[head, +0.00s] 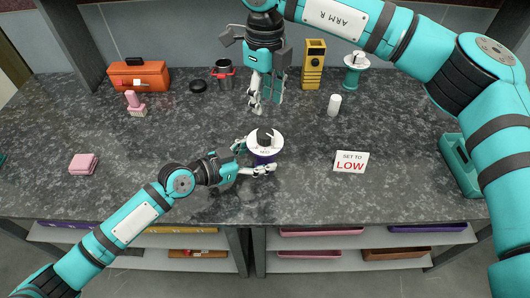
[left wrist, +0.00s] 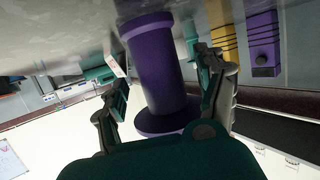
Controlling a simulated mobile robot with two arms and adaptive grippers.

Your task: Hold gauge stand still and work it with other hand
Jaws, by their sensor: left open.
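The gauge stand is a purple post with a white dial disc (head: 264,142) and a dark knob on top. It stands upright in the middle of the counter. My left gripper (head: 254,160) is open, with a finger on either side of the post. In the left wrist view the purple post (left wrist: 160,75) shows between the open fingers (left wrist: 168,98); whether either finger touches it, I cannot tell. My right gripper (head: 265,105) points down behind and above the dial, its fingers apart and empty. A white sign (head: 350,161) right of the stand reads "SET TO LOW".
A white cylinder (head: 334,105) stands back right. Pink pads (head: 83,164) lie left. The front counter is mostly clear.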

